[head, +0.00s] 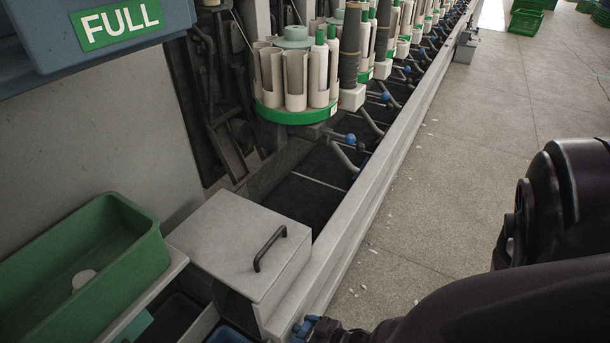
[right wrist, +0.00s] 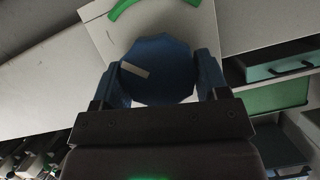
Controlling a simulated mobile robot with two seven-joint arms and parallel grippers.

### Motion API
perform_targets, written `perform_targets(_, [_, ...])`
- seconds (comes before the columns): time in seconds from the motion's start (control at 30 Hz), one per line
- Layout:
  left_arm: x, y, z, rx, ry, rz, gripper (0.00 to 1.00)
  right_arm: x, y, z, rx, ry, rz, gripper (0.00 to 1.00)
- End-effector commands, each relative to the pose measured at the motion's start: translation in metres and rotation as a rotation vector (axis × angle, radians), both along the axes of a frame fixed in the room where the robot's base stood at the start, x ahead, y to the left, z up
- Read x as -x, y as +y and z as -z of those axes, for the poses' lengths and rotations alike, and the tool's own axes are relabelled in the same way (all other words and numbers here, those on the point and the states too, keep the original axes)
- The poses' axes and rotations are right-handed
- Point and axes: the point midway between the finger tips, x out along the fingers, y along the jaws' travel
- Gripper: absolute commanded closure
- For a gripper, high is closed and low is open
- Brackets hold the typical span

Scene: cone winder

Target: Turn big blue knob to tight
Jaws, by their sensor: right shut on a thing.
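The big blue knob (right wrist: 172,82) is a many-sided dial with a pale pointer mark, seen in the right wrist view on a light plate. The pointer mark lies toward the left side of the knob's face. A green arc (right wrist: 150,8) is on the plate above the knob. My right gripper (right wrist: 160,72) is shut on the knob, with one blue finger on each side of it. In the head view my right arm comes in from the lower right, and only small blue parts show at its end by the bottom edge. My left gripper is not in view.
A grey box lid with a black handle (head: 269,249) sits near my right arm's end. A green bin (head: 135,240) stands at the left, under a FULL sign (head: 121,23). The winder row with cones on green trays (head: 290,113) runs back; the floor (head: 470,170) at right is mostly clear.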

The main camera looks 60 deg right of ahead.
Motion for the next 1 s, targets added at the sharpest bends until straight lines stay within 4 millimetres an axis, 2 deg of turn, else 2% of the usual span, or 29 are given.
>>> perform_targets(0.7, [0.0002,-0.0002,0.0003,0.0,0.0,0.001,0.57,0.0008,-0.0044,0.0033,-0.648,0.055,-0.003,0.56])
perform_targets(1.0, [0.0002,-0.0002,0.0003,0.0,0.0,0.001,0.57,0.0009,-0.0049,0.0044,-0.852,0.072,0.0,0.56])
